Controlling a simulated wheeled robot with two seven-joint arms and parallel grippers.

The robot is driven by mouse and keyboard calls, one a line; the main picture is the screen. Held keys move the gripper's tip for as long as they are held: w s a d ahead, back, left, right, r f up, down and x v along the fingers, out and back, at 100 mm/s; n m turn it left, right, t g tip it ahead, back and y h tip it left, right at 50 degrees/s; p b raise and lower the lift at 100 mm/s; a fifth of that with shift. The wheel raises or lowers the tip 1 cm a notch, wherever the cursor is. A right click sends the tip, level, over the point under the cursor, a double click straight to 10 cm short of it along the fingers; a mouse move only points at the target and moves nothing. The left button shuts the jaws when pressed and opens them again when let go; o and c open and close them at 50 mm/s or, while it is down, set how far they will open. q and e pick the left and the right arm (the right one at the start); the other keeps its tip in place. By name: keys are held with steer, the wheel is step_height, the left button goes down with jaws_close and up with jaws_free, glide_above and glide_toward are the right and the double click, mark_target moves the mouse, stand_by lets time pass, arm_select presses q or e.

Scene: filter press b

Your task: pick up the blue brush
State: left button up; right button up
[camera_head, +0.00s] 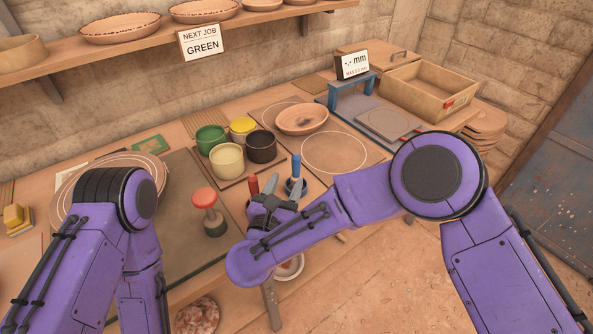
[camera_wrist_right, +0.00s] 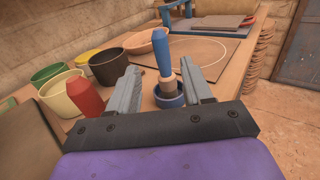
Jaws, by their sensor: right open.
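The blue brush (camera_head: 296,164) stands upright, handle up, in a small dark blue pot on the bench. In the right wrist view its blue handle (camera_wrist_right: 163,58) shows between the two fingers, with the blue-rimmed pot (camera_wrist_right: 169,98) below. My right gripper (camera_head: 287,182) is open and points at the brush from the near side. Both fingers look clear of the handle; I cannot tell how far the brush stands beyond the fingertips. My left arm shows at the left, but its gripper is out of view.
A red-handled brush (camera_head: 253,184) stands just left of my right gripper. Green (camera_head: 211,139), yellow (camera_head: 242,127), cream (camera_head: 227,159) and dark (camera_head: 261,147) pots stand behind it. A red-topped stamp-like tool (camera_head: 208,211) stands nearer. A terracotta bowl (camera_head: 302,119) lies farther back.

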mark_target(294, 164)
steer(key=shift+w+d+r+p, duration=0.15)
steer(key=shift+w+d+p, duration=0.1)
steer(key=shift+w, duration=0.3)
steer(key=shift+w+d+r+p, duration=0.1)
steer(key=shift+w+d+r, duration=0.1)
steer(key=shift+w, duration=0.35)
steer(key=p+x, duration=0.2)
steer(key=x, duration=0.3)
steer(key=shift+w+p, duration=0.2)
steer(key=shift+p, duration=0.1)
steer(key=shift+w+d+f, duration=0.1)
steer(key=shift+w+d, duration=0.05)
steer(key=shift+w, duration=0.05)
jaws_close()
